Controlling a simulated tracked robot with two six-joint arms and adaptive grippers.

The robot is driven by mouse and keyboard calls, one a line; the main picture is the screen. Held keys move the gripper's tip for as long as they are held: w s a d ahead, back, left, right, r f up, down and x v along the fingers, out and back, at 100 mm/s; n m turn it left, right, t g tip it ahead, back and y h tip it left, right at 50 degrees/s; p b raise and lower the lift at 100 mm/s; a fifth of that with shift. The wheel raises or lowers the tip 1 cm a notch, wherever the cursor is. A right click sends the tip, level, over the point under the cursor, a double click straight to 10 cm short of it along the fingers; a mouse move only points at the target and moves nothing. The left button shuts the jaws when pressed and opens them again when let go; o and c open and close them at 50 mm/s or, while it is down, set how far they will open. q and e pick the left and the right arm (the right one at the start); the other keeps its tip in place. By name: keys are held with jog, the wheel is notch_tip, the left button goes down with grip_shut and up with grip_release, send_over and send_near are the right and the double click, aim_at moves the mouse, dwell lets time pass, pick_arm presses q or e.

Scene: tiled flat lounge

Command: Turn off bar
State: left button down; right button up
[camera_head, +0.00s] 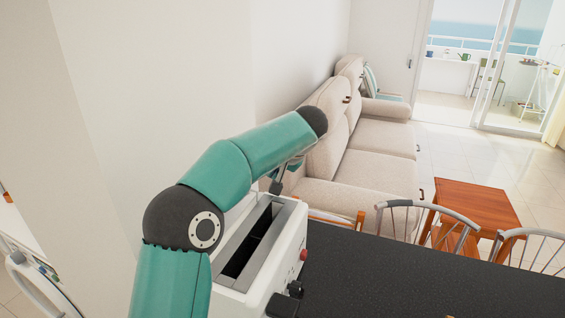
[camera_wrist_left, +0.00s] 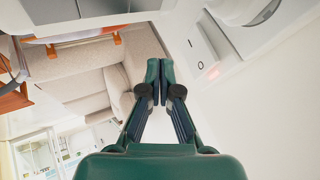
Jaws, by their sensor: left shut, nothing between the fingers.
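In the left wrist view, a white casing (camera_wrist_left: 226,92) carries a rocker switch (camera_wrist_left: 200,48) with a round mark on its face and a faint red glow at one end. I cannot tell for certain that this is the bar. My left gripper (camera_wrist_left: 160,70) is shut and empty, its fingertips beside the casing and apparently apart from the switch. In the head view, my left gripper (camera_head: 277,183) is small and partly hidden behind the toaster, and the switch does not show. My right gripper is in neither view.
A white toaster (camera_head: 296,228) with a dark slot and red knob stands on the black counter (camera_head: 400,278) under my left arm. Chairs (camera_head: 430,215) and a wooden table (camera_head: 475,205) stand beyond. A beige sofa (camera_head: 375,172) lines the wall. The counter's right part is clear.

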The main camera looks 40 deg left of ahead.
pick_arm(q)
jog(key=a, duration=0.2)
jog(key=s+a+p, duration=0.1)
jog(key=a, duration=0.1)
jog(key=shift+r, duration=0.1)
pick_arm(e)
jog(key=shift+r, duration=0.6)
pick_arm(q)
jog(key=shift+s, duration=0.1)
